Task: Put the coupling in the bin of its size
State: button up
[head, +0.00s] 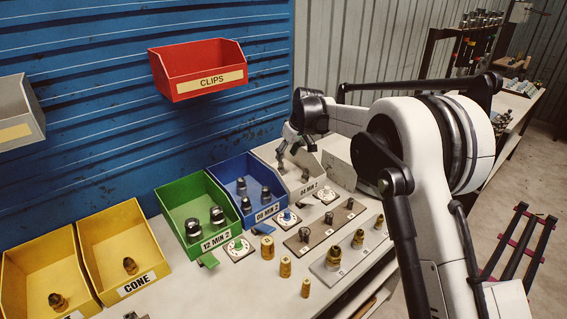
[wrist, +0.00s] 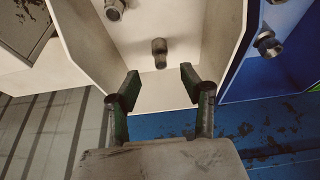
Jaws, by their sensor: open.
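The white bin labelled 04 MIN 2 (head: 308,190) stands at the right end of the bin row. My gripper (head: 297,147) is over its back part, and my fingers (wrist: 159,84) are open and apart in the wrist view. A dark metal coupling (wrist: 159,52) stands in the white bin, just beyond my fingertips and apart from them. Another coupling (wrist: 114,9) is in the same bin at the picture's top edge. The blue bin 08 MIN 2 (head: 269,212) and the green bin 12 MIN 2 (head: 217,240) each hold couplings. I cannot tell which coupling the task means.
Yellow bins (head: 136,284) stand at the left. A red CLIPS bin (head: 200,85) hangs on the blue wall. Several brass fittings (head: 285,267) and two fitting racks (head: 345,262) stand on the bench in front of the bins. A box adjoins the white bin.

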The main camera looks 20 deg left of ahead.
jog(key=v, duration=0.3)
jog(key=shift+r, duration=0.1)
jog(key=s+d+r+m+t+h, duration=0.1)
jog(key=s+d+r+m, duration=0.1)
jog(key=s+d+r, duration=0.55)
jog(key=s+d+r+m+t, duration=0.1)
jog(key=s+d+r+m, duration=0.2)
jog(key=d, duration=0.8)
jog(key=s+d+r+m+h, duration=0.1)
jog(key=s+d+r, duration=0.45)
jog(key=d, duration=0.45)
jog(key=s+d+m+t, duration=0.2)
jog(key=s+d+m, duration=0.1)
jog(key=s+d, duration=0.95)
jog(key=s+d+f+m+h, duration=0.1)
jog(key=s+d+f, duration=0.2)
jog(key=s, duration=0.4)
jog(key=s+d+f+m+h, duration=0.1)
jog(key=s+d+f, duration=0.2)
jog(key=s, duration=0.5)
jog(key=shift+s+f+m+t, duration=0.3)
jog(key=shift+f+m+t, duration=0.1)
jog(key=shift+f, duration=0.35)
